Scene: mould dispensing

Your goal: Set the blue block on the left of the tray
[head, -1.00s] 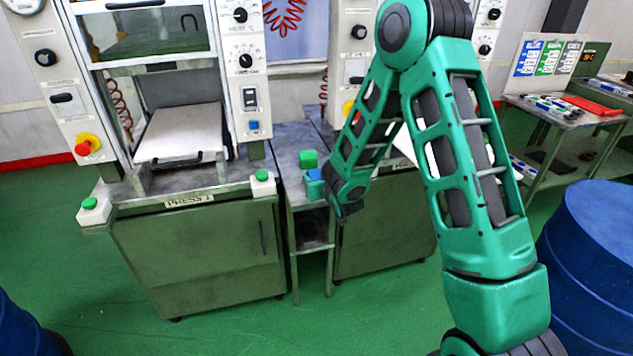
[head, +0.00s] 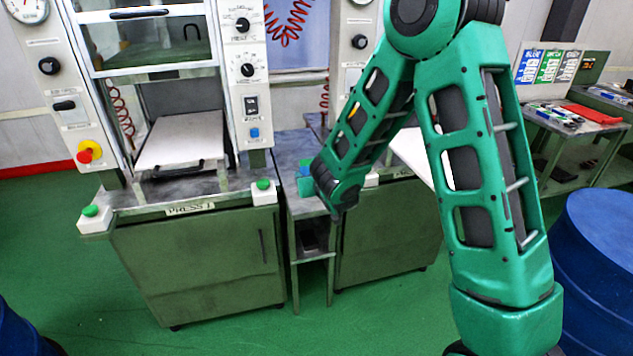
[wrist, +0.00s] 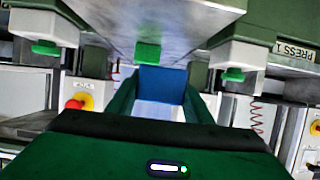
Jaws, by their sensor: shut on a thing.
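The blue block (head: 306,186) is at the end of my arm, over or at the narrow grey table between the two presses. In the wrist view the blue block (wrist: 162,84) sits between my two green fingers. My gripper (wrist: 160,92) is shut on it. In the head view my gripper (head: 311,187) is largely hidden by my wrist. I cannot tell whether the block touches the table. A pale flat plate with a dark handle, likely the tray (head: 183,140), lies in the left press, left of my gripper.
A green block (wrist: 148,52) lies just beyond the blue one on the narrow table (head: 291,150). Press 1's cabinet (head: 200,255) has white button boxes with green buttons at its front corners. A blue drum (head: 600,260) stands at right. The floor in front is clear.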

